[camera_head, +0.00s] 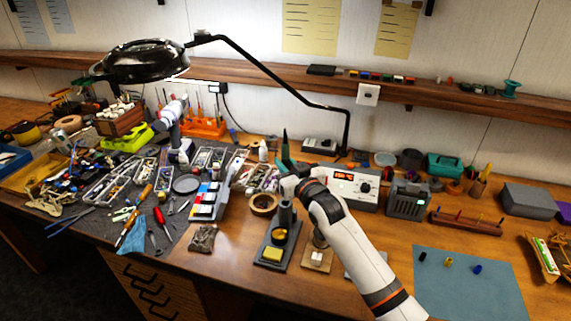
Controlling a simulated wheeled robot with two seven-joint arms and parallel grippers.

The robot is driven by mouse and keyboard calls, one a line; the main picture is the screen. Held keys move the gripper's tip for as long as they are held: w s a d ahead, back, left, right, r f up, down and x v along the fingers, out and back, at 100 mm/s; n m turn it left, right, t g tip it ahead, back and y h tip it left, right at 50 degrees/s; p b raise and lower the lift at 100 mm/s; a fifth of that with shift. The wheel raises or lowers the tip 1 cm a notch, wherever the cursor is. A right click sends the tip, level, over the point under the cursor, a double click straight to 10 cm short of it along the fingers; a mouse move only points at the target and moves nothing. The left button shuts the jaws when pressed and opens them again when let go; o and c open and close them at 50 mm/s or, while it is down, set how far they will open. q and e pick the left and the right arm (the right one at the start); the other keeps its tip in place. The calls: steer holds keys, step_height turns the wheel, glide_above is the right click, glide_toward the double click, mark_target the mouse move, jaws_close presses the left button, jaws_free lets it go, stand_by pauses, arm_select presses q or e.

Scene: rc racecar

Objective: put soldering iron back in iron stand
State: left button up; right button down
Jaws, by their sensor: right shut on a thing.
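My right gripper (286,170) is shut on the soldering iron (284,152), whose teal and dark body stands roughly upright with a narrow dark end at the top. My gripper hides its lower part. The iron stand (271,264) is a dark base on the table's front part, with a grey upright holder (285,213) and a yellow sponge (272,254). The gripper appears above the holder in the picture; the gap between them is hard to judge. My left gripper is not in view.
The soldering station (349,188) with a lit red display stands behind my right forearm. A black lamp arm (270,68) arches behind the gripper. A tape roll (263,202) and multicoloured box (207,200) lie left of the stand. The blue mat (470,290) at right is mostly clear.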

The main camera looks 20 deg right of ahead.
steer(key=shift+f, duration=0.25)
steer(key=shift+f+b, duration=2.9)
steer(key=shift+f, duration=1.25)
steer(key=c, duration=0.8)
jaws_free()
